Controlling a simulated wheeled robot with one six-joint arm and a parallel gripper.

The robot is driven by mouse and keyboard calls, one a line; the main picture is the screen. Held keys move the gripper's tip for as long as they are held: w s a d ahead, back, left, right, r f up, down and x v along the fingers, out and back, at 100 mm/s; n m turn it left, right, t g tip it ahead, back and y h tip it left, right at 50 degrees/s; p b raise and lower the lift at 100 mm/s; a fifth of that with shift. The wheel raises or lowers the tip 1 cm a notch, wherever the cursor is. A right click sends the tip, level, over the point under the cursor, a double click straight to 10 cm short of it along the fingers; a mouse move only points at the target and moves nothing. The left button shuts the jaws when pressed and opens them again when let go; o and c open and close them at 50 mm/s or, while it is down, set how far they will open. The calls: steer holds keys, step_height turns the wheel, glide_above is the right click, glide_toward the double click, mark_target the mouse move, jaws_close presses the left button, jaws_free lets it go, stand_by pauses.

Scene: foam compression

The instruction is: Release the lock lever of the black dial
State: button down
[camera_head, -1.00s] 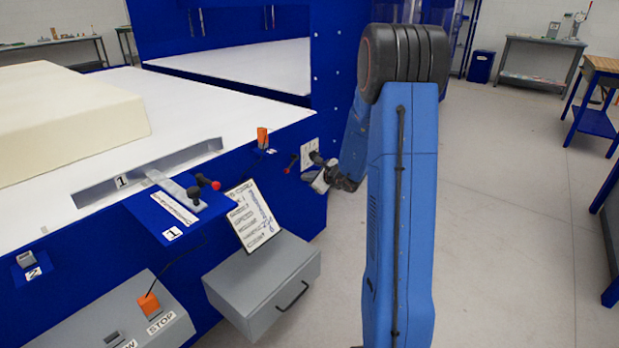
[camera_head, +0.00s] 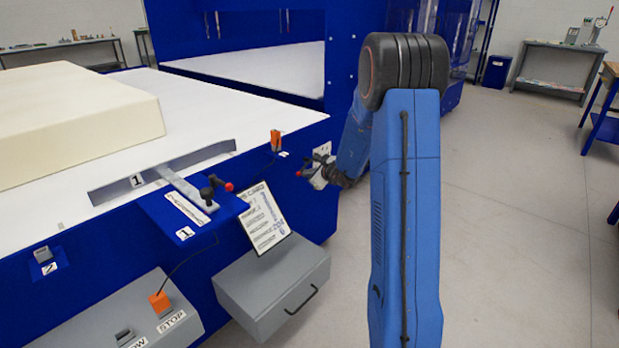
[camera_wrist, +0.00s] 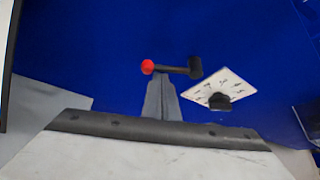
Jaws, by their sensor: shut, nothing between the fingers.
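The lock lever, a short black bar with a red ball end (camera_wrist: 148,67), sticks out from a black hub (camera_wrist: 195,67) on a blue panel in the wrist view. The black dial (camera_wrist: 219,101) sits on a white marked plate (camera_wrist: 236,91), below and right of the hub. My gripper (camera_wrist: 160,77) is shut and empty, its tips close beside the red end and overlapping the lever in the picture. I cannot tell if they touch.
A clamp with a black knob and red-tipped handle (camera_head: 228,187) is on the table's front edge. An orange block (camera_head: 276,140) stands nearby. A tilted instruction sheet (camera_head: 264,220) and grey drawer box (camera_head: 272,290) are below. Open floor (camera_head: 510,240) lies to the right.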

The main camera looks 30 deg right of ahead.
steer(key=shift+s+a+r, duration=0.1)
steer(key=shift+a+r, duration=0.1)
steer(key=shift+r, duration=0.5)
steer(key=shift+f, duration=0.15)
